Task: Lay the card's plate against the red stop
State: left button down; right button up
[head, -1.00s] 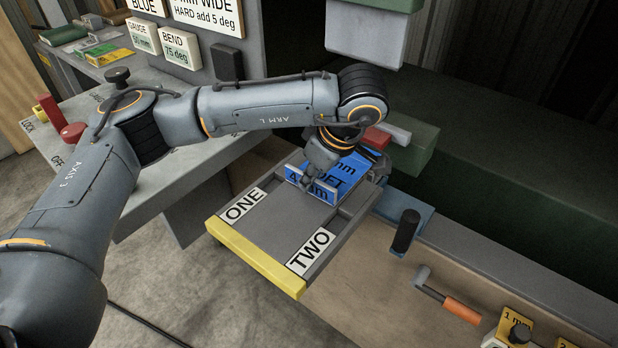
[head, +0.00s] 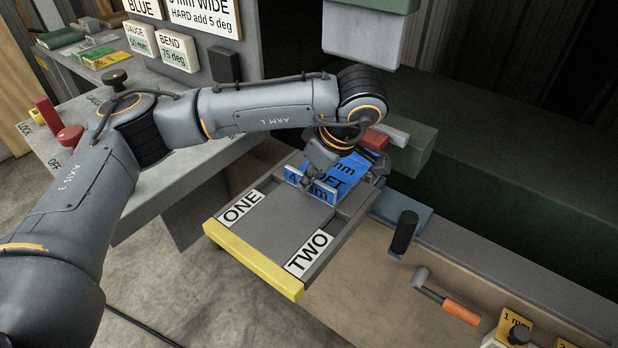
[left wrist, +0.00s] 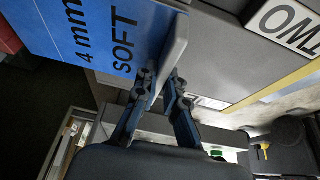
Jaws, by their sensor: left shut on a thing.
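The blue plate (head: 350,171), marked 4 mm SOFT, lies on the far end of the grey table, with a raised lip at its near edge. My left gripper (head: 312,180) is shut on this lip from above. In the left wrist view, the fingers (left wrist: 160,88) pinch the lip of the plate (left wrist: 95,35). The red stop (head: 376,138) shows behind the plate, partly hidden by my arm. I cannot tell whether the plate touches it. A card (head: 203,14) on the grey panel carries rules, partly cut off. My right gripper is not in view.
The grey table (head: 293,213) has ONE and TWO labels and a yellow front edge; its near part is clear. A green block (head: 407,152) stands right of the stop. A black handle (head: 404,232) and an orange-gripped crank (head: 460,308) stand right.

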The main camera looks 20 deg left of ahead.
pick_arm(q)
jog(key=shift+w+d, duration=0.15)
jog(key=shift+w, duration=0.3)
jog(key=c, duration=1.4)
grip_release()
jog(key=shift+o, duration=0.4)
jog(key=o, duration=0.5)
jog(key=shift+c, duration=0.2)
jog(key=shift+r, duration=0.1)
jog(key=shift+r+p, duration=1.15)
jog(key=shift+r, duration=1.25)
